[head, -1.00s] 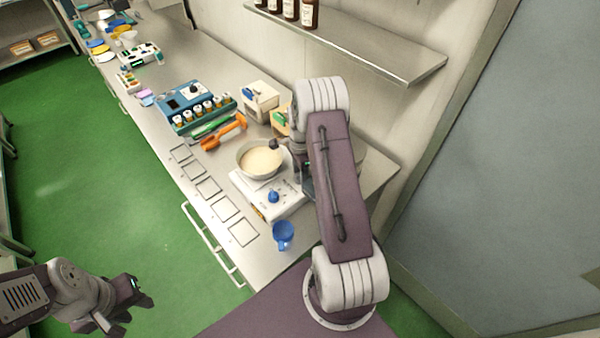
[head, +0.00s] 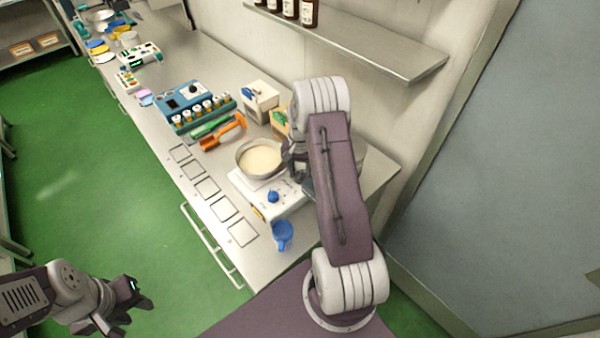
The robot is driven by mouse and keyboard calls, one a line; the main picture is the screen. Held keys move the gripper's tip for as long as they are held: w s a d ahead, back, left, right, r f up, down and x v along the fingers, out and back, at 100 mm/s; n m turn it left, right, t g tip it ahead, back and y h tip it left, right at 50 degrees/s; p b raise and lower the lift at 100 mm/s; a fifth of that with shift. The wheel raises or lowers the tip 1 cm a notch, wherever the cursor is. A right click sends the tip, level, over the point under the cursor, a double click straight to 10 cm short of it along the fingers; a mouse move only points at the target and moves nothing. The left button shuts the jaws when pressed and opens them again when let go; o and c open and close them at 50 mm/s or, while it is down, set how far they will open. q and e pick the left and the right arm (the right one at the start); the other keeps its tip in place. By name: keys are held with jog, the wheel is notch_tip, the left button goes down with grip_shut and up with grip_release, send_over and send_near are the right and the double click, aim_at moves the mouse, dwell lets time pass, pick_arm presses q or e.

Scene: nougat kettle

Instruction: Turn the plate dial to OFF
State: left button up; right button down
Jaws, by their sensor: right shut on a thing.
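The white hot plate (head: 250,199) stands on the bench, its front face toward the near side. A blue dial (head: 273,196) sits on its front part; its pointer setting is too small to read. A round pan (head: 240,168) with a cream-coloured mass rests on the plate. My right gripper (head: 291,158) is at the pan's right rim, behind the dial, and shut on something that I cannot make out. My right forearm covers the area right of the plate. My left gripper (head: 122,306) is open and empty over the floor, far from the bench.
A blue mug (head: 283,235) stands just in front of the hot plate. An orange scoop (head: 222,135), a blue rack of jars (head: 195,104) and a white box (head: 260,99) stand farther back. Outlined squares on the left of the bench are clear. A metal shelf (head: 380,55) hangs above.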

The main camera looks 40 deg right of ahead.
aim_at(300, 173)
jog(key=n, duration=0.6)
jog(key=shift+r, duration=0.1)
dwell(0.5)
jog(key=shift+d, duration=0.1)
jog(key=c, duration=0.9)
grip_release()
notch_tip(300, 173, up, 8)
jog(key=shift+b, duration=1.15)
jog(key=shift+r, duration=0.5)
